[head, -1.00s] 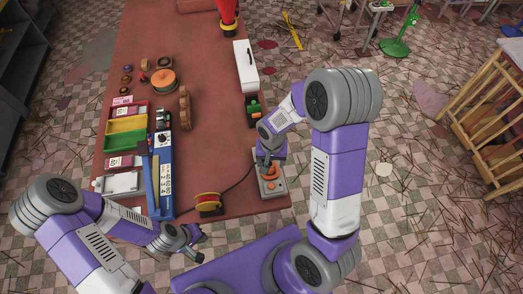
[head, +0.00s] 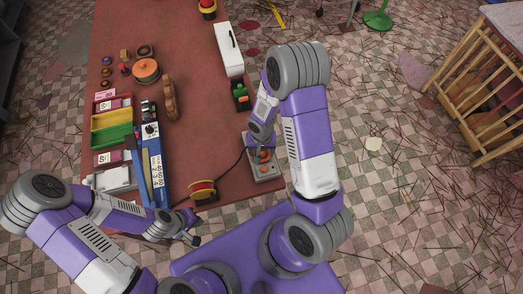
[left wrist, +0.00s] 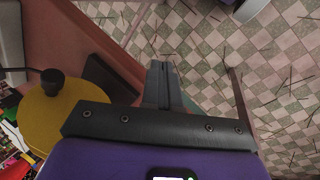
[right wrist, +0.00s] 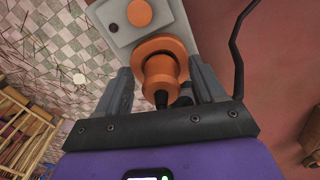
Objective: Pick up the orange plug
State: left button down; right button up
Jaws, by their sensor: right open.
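The orange plug (right wrist: 160,72) sits upright on a grey control box (right wrist: 112,38), with a dark tip toward the right wrist camera. In the head view the box (head: 268,176) lies at the table's near right edge, with the plug partly hidden by my right arm. My right gripper (right wrist: 160,84) is open, with one finger on each side of the plug; I cannot tell whether either touches it. My left gripper (head: 192,239) is near the table's front edge, away from the box. Its fingers (left wrist: 160,75) are together and hold nothing visible.
An orange round knob (right wrist: 139,13) is on the same box. A black cable (right wrist: 236,45) runs beside it. A red and yellow spool (head: 202,190), a blue device (head: 152,170) and a white case (head: 229,50) stand on the table. Floor lies to the right.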

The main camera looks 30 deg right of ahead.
jog(key=c, duration=1.1)
jog(key=shift+c, duration=0.2)
jog(key=shift+r, duration=0.1)
